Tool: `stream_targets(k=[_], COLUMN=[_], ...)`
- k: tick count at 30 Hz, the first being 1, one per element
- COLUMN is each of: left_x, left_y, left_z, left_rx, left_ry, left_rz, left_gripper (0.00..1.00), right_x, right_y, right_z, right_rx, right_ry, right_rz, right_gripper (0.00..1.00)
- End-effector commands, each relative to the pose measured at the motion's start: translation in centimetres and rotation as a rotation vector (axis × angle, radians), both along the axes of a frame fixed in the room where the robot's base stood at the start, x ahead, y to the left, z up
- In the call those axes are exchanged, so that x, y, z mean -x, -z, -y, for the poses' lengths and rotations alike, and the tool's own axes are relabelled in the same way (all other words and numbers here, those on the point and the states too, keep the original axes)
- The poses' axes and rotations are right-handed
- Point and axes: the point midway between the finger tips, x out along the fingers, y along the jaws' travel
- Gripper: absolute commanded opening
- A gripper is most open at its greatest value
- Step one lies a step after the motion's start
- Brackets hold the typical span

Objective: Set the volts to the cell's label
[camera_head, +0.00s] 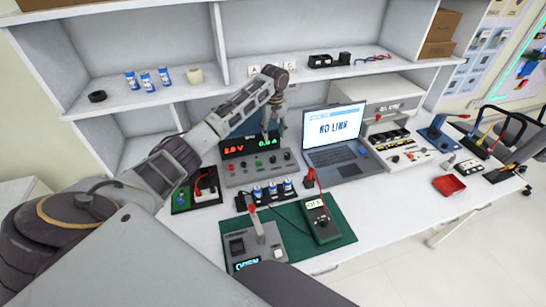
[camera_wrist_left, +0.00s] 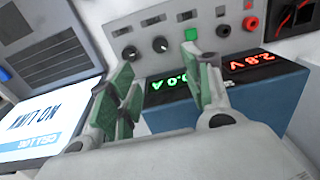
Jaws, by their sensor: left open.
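The power supply (camera_head: 262,168) stands at the back of the bench. In the left wrist view its display (camera_wrist_left: 250,60) shows upside down, with 2.8 V in red and 0.0 A in green. Two dark knobs (camera_wrist_left: 160,44) and a green button (camera_wrist_left: 191,34) sit on its panel. My left gripper (camera_head: 273,126) is above the supply's right side; in the wrist view its fingers (camera_wrist_left: 158,78) are apart and empty, in front of the panel. My right gripper is not seen.
A laptop (camera_head: 340,140) reading NO LINK stands right of the supply. A green mat (camera_head: 292,240) holds a multimeter (camera_head: 320,218) and a grey fixture (camera_head: 250,247) reading OPEN. A shelf (camera_head: 225,88) overhangs behind.

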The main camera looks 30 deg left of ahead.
Motion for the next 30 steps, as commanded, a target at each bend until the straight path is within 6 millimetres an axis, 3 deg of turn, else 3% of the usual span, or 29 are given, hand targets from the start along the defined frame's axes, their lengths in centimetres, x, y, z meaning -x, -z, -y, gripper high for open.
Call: stream_targets(k=[11,30], left_x=[0.1,0.2], left_y=[3.1,11.5], left_z=[0.0,-0.1], left_rx=[-0.001,0.000], left_ry=[0.001,0.000], left_rz=[-0.003,-0.003], left_gripper=[0.49,0.49], right_x=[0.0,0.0], right_y=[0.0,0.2], right_z=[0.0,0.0], right_rx=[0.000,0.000], right_ry=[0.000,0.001], right_rz=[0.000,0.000], right_gripper=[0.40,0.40])
